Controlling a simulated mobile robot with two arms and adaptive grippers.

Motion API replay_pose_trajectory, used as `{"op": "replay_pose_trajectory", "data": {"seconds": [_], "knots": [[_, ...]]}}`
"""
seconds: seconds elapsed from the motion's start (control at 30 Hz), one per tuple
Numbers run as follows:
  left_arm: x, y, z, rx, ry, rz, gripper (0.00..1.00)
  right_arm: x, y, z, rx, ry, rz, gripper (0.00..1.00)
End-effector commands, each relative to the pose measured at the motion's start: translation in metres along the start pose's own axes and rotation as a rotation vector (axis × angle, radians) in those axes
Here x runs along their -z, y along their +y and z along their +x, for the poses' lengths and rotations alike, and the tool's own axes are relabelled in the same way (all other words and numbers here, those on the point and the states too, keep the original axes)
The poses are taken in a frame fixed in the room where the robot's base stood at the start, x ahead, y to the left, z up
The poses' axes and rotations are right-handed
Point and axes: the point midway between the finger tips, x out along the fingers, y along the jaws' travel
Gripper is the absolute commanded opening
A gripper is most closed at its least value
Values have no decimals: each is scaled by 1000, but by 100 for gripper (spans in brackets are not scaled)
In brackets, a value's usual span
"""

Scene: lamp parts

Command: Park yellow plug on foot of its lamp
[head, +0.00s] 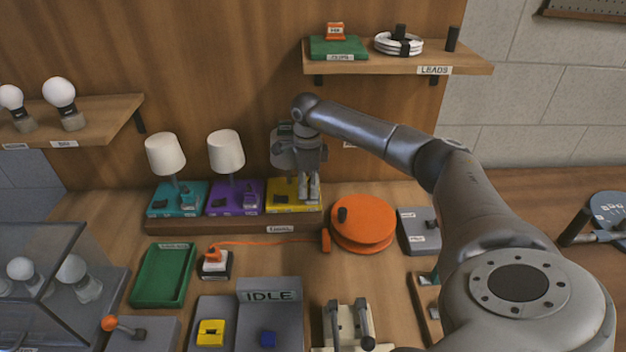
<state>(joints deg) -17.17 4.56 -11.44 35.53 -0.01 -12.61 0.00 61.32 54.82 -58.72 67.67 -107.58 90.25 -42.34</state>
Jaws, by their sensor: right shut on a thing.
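The yellow lamp foot (282,207) is at the right end of a row of three lamps. Its lamp shade (283,155) is partly behind my right gripper. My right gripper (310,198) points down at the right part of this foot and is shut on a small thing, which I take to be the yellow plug. The fingers hide it almost fully, and I cannot tell whether it touches the foot. A dark piece (281,199) shows on the foot to the left of the fingers. My left gripper is not in view.
A purple-footed lamp (226,152) stands close to the left, then a teal-footed one (166,155). An orange disc (363,222) lies to the right. In front are a green tray (143,277), a yellow block (211,333) and an IDLE sign (269,296). A shelf (385,66) hangs above.

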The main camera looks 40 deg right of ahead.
Motion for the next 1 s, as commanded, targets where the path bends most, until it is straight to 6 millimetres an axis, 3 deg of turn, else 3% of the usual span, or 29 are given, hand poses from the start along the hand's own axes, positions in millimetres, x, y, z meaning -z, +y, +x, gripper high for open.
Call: {"op": "replay_pose_trajectory", "data": {"seconds": [0.03,0.07,0.23,1.0], "knots": [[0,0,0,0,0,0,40,1,2,3,-9,5,0,0],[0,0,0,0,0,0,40,1,3,3,-9,6,0,20],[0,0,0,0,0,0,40,1,3,3,-11,7,-1,0],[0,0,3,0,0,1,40,2,5,11,-18,13,-1,0]]}}
